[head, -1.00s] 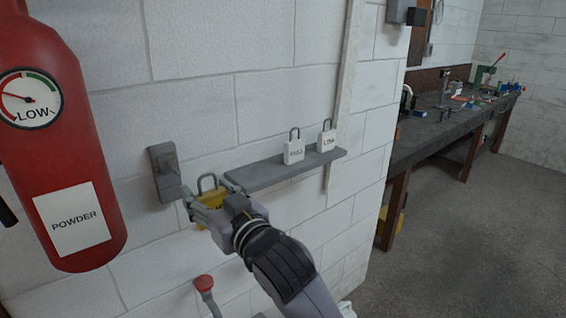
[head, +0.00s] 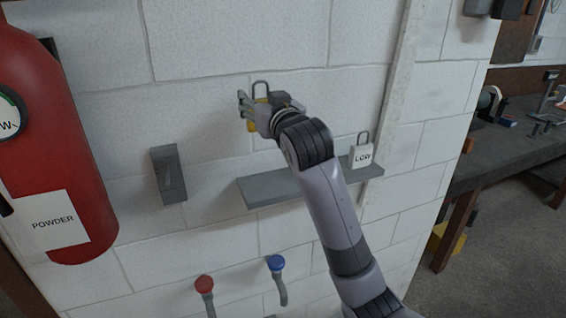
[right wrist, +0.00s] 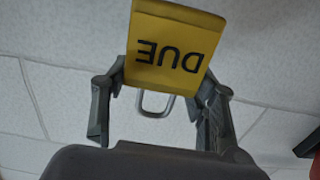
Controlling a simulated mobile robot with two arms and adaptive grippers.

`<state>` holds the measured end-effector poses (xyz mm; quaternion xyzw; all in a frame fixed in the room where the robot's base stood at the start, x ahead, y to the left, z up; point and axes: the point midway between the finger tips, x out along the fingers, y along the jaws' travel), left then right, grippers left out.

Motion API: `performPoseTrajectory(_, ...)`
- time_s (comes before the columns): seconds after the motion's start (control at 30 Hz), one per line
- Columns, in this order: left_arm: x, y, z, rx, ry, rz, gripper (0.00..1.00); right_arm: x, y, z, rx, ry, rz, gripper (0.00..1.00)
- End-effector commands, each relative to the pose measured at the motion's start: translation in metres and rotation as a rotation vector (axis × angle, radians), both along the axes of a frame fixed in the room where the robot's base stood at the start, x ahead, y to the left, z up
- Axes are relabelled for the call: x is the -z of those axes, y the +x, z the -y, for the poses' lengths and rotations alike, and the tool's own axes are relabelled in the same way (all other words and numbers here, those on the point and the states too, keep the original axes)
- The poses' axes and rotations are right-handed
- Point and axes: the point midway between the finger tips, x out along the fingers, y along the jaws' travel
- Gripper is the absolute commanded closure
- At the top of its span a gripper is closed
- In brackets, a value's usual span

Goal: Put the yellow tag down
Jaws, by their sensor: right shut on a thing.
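The yellow tag (head: 257,121) is a padlock-shaped piece with a grey metal shackle. In the right wrist view the yellow tag (right wrist: 176,50) reads "DUE", upside down in the picture, with its shackle below the body. My right gripper (head: 249,109) is shut on it and holds it in the air, in front of the wall and above the left end of the grey shelf (head: 262,191). Its fingers cover much of the tag in the head view. My left gripper is not in view.
A white "LOW" tag (head: 361,155) stands at the shelf's right end. My right arm hides the middle of the shelf; its left part is bare. A grey wall box (head: 168,174), red knob (head: 204,284), blue knob (head: 276,262) and red extinguisher (head: 45,150) are nearby.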

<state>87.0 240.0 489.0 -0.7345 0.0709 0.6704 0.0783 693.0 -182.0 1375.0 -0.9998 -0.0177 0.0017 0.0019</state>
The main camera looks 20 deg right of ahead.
Motion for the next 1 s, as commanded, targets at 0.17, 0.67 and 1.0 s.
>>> performPoseTrajectory(0.17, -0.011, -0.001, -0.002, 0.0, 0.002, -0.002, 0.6, 0.05, -0.001, 0.001, 0.001, -0.002, -0.006, 0.74)
performPoseTrajectory(0.67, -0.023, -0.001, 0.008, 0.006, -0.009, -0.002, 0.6, 0.128, -0.001, 0.001, 0.002, 0.0, -0.003, 0.74)
performPoseTrajectory(1.0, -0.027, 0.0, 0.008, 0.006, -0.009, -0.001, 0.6, 0.156, -0.001, 0.001, 0.001, 0.001, 0.003, 0.74)
